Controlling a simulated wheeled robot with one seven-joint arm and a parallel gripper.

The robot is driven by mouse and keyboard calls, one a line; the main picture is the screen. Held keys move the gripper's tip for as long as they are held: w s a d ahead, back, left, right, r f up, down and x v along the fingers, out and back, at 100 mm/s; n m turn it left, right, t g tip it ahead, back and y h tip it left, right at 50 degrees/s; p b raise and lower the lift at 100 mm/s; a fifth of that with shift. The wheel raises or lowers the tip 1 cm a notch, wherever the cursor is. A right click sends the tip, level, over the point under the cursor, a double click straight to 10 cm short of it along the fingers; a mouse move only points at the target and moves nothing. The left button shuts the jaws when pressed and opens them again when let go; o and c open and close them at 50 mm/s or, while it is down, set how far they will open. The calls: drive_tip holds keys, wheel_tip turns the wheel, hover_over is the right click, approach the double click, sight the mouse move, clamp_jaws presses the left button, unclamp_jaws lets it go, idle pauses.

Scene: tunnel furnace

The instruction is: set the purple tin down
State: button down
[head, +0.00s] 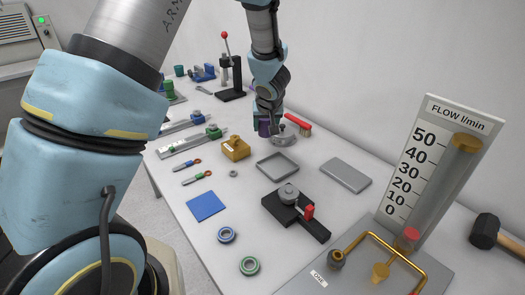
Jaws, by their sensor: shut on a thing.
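The purple tin (263,128) shows in the head view near the back of the white table. My gripper (265,116) points down and is shut on the tin, partly hiding it. The tin looks upright and close to the table top. I cannot tell whether its base touches the table.
A grey metal part (284,138) and a red brush (298,125) lie just right of the tin. A yellow block (235,149) stands to its front left. A grey tray (277,168) and a grey plate (346,175) lie nearer. A blue mat (206,206) lies front left.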

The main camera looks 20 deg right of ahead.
drive_tip(key=shift+f+b, duration=1.9)
drive_tip(key=shift+f, duration=1.7)
drive_tip(key=shift+f, duration=0.1)
drive_tip(key=shift+c, duration=2.2)
unclamp_jaws()
drive_tip(key=p+v, duration=0.5)
drive_tip(key=v, duration=0.7)
drive_tip(key=w+a+r+g+h, duration=0.15)
drive_tip(key=a+r, duration=0.25)
drive_tip(key=a, duration=0.8)
drive_tip(key=s+a+g+y, duration=0.1)
drive_tip(key=s+a, duration=0.2)
drive_tip(key=a, duration=0.4)
drive_tip(key=s+a+r+n+g+y, duration=0.1)
drive_tip(key=s+a, duration=0.2)
drive_tip(key=a, duration=0.3)
drive_tip(key=s+a+n+g+y, duration=0.1)
drive_tip(key=s+a, duration=0.2)
drive_tip(key=a, duration=0.4)
drive_tip(key=shift+a+r, duration=0.2)
drive_tip(key=shift+a, duration=0.1)
